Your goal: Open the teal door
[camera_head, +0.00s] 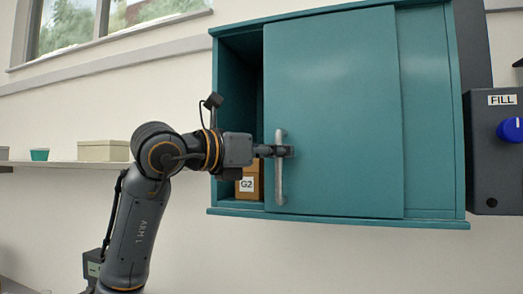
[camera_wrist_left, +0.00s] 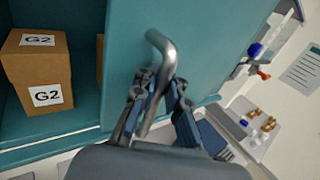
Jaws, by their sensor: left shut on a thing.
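The teal door (camera_head: 335,110) is a sliding panel on the front of a teal wall cabinet (camera_head: 430,120). A gap shows at the cabinet's left side, so the door stands partly open. A grey vertical bar handle (camera_head: 280,185) is near the door's left edge; it also shows in the wrist view (camera_wrist_left: 162,55). My left gripper (camera_head: 284,151) is shut on the handle, reaching in from the left; its fingers (camera_wrist_left: 158,100) sit around the bar in the wrist view. My right gripper is not in view.
A brown box labelled G2 (camera_head: 250,180) stands inside the cabinet behind the gap; it shows clearly in the wrist view (camera_wrist_left: 38,70). A dark panel marked FILL with a blue knob (camera_head: 511,129) is at the right. A shelf (camera_head: 70,163) holds a beige box (camera_head: 103,151) at the left.

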